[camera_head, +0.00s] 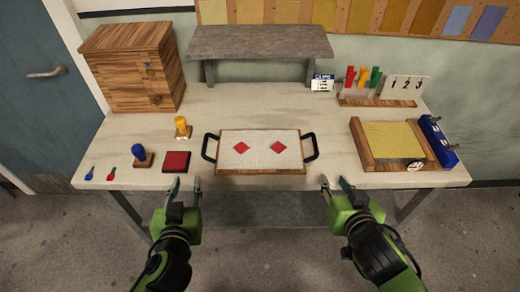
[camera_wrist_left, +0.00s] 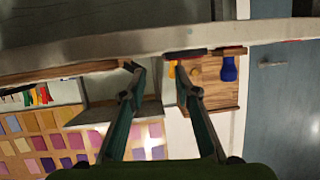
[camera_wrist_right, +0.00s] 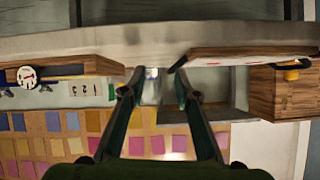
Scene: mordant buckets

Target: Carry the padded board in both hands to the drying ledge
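The padded board (camera_head: 260,146) lies flat on the table. It has a white top with two red diamonds, a wooden rim and a black handle at each end. The drying ledge (camera_head: 259,41) is the grey raised shelf at the back of the table. My left gripper (camera_head: 184,190) is open and empty in front of the table edge, left of the board; its spread fingers also show in the left wrist view (camera_wrist_left: 157,72). My right gripper (camera_head: 334,183) is open and empty in front of the edge, right of the board; its fingers show in the right wrist view (camera_wrist_right: 158,77).
A wooden cabinet (camera_head: 134,65) stands back left. Blue (camera_head: 140,155) and yellow (camera_head: 182,127) stamps and a red pad (camera_head: 176,161) lie left of the board. A yellow-topped wooden block (camera_head: 394,141) and a peg rack (camera_head: 362,92) stand right. The ledge top is clear.

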